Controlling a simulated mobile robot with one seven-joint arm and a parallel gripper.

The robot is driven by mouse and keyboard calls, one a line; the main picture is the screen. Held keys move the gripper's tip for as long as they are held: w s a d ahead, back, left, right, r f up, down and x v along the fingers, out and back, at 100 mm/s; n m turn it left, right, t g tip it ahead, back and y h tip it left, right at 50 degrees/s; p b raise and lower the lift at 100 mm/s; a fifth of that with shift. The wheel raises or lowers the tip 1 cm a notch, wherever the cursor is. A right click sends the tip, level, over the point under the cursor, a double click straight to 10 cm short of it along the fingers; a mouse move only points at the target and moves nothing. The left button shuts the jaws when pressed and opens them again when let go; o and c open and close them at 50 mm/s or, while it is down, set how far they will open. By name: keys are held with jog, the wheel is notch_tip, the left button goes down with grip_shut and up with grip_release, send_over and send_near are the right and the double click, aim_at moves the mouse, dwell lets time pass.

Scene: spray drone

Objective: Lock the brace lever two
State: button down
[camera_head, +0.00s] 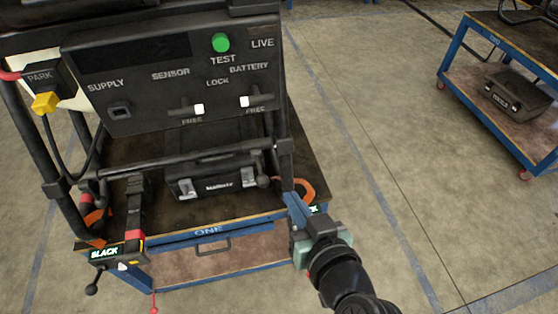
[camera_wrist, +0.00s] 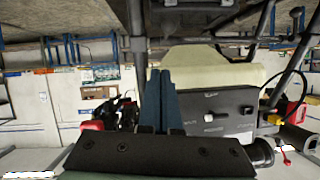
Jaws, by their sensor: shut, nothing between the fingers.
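My gripper (camera_head: 290,200) is at the right front corner of the cart (camera_head: 190,240), its blue fingers shut and empty. In the wrist view the fingers (camera_wrist: 161,80) are together and point away from the camera. A black ball-ended lever (camera_head: 263,180) hangs from the crossbar, left of my fingers and apart from them in the picture. Another black ball-ended lever (camera_head: 93,288) sticks out at the left front corner, by the BLACK label (camera_head: 104,253). No number shows on either lever, so I cannot tell which is two. An orange loop (camera_head: 305,188) lies just behind my gripper.
A dark panel (camera_head: 140,75) with switches and a green TEST button (camera_head: 221,42) stands above the cart. A black case (camera_head: 215,175) sits on the cart deck. A second cart (camera_head: 465,75) carries a case (camera_head: 517,92) at right. The floor between carts is clear.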

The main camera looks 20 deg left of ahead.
jog(key=shift+s+d+r+p, duration=0.15)
jog(key=shift+s+r+p, duration=0.45)
jog(key=shift+p, duration=0.2)
jog(key=shift+w, duration=0.1)
send_near(261, 171)
jog(key=w+a, duration=0.2)
jog(key=w, duration=0.1)
jog(key=shift+a+f, duration=0.25)
jog(key=shift+f, duration=0.3)
jog(key=shift+w+f, duration=0.1)
jog(key=shift+f, duration=0.1)
